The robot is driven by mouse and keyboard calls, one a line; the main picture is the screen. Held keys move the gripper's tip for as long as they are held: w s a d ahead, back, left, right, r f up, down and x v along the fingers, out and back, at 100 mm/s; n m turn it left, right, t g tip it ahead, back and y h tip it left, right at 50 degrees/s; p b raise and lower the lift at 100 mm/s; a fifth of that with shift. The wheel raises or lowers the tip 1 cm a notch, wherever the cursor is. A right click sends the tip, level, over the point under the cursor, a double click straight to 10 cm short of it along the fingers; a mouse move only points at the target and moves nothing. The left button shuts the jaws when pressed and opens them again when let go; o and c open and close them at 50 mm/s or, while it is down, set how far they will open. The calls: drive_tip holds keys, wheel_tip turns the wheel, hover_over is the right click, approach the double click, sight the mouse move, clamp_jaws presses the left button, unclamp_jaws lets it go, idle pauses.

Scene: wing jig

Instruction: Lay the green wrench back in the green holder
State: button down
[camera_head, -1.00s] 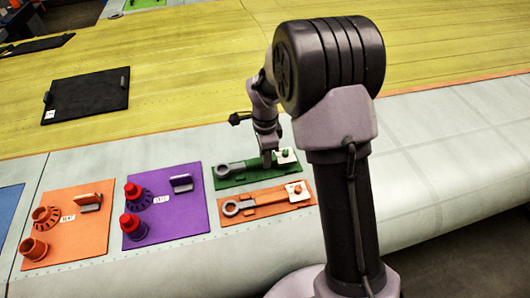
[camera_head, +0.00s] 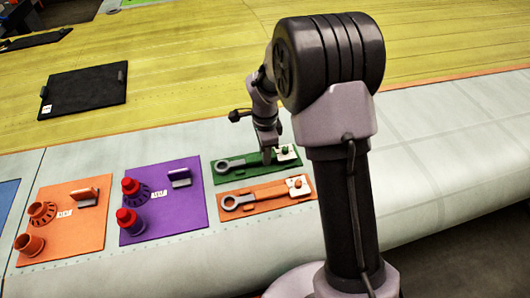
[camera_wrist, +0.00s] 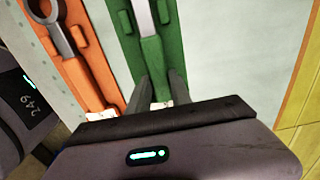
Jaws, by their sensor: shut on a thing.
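The green wrench, with a grey ring end (camera_head: 224,167) and a green handle (camera_wrist: 152,62), lies along the green holder (camera_head: 242,177). In the wrist view the holder (camera_wrist: 176,52) runs along both sides of the wrench. My gripper (camera_head: 267,160) points down at the handle end of the wrench. In the wrist view its two fingers (camera_wrist: 159,86) are on either side of the green handle, shut on it. The wrench looks low and lined up with the holder; I cannot tell whether it rests fully in it. The fingertips hide part of the handle.
An orange holder (camera_head: 228,214) with an orange-handled wrench (camera_head: 240,202) lies just in front. To the left are a purple board (camera_head: 190,220) and an orange board (camera_head: 85,242) with upright parts. A black mat (camera_head: 85,95) lies farther back. The pale surface to the right is clear.

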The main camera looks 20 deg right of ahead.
drive_tip(key=shift+f, duration=0.3)
drive_tip(key=c, duration=1.1)
unclamp_jaws()
drive_tip(key=shift+r, duration=0.15)
wheel_tip(320, 180, up, 17)
drive_tip(key=p, duration=0.2)
drive_tip(key=shift+r+p, duration=0.1)
drive_tip(key=shift+p, duration=0.25)
